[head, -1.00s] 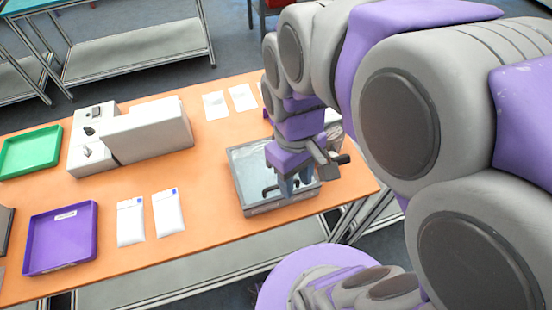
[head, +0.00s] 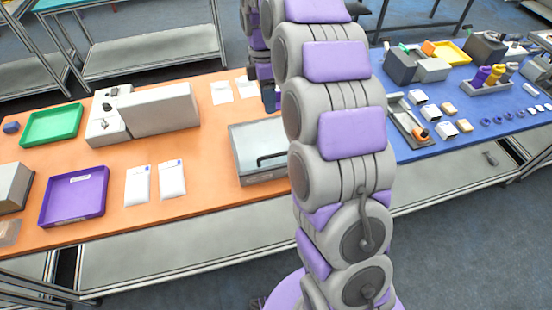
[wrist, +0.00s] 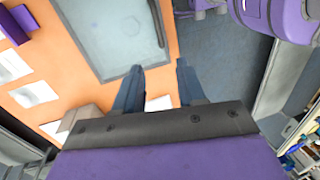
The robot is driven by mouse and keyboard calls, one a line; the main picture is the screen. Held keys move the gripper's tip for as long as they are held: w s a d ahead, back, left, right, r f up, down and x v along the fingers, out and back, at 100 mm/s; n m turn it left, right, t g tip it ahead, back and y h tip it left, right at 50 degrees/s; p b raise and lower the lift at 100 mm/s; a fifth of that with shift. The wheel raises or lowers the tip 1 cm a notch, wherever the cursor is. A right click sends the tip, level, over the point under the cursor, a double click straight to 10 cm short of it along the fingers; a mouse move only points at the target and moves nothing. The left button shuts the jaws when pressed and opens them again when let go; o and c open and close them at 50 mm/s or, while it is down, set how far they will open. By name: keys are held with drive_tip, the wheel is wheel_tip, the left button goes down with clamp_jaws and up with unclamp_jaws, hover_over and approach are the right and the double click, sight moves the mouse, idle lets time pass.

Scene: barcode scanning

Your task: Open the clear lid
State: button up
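The box with the clear lid (head: 255,140) sits on the orange table, partly hidden on its right by my arm in the head view. The lid lies flat over the box, with a dark bar handle (head: 270,158) near its front right. In the wrist view the clear lid (wrist: 115,35) fills the upper middle, and its handle (wrist: 157,22) is at its right side. My gripper (wrist: 160,66) is open and empty, its two fingers apart beside the box's edge. In the head view it is mostly hidden behind my arm.
On the orange table (head: 218,172) are a purple tray (head: 75,197), a green tray (head: 52,125), a white machine (head: 160,110) and several white packets. A blue table (head: 440,145) with boxes and small parts adjoins on the right.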

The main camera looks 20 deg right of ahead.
drive_tip(key=f, duration=0.1)
drive_tip(key=b, duration=0.3)
hover_over(272, 149)
drive_tip(key=s+a, duration=0.1)
drive_tip(key=s, duration=0.4)
wheel_tip(272, 149, down, 17)
drive_tip(key=shift+r, duration=0.2)
drive_tip(key=shift+c, duration=0.2)
clamp_jaws()
drive_tip(key=shift+w, duration=0.1)
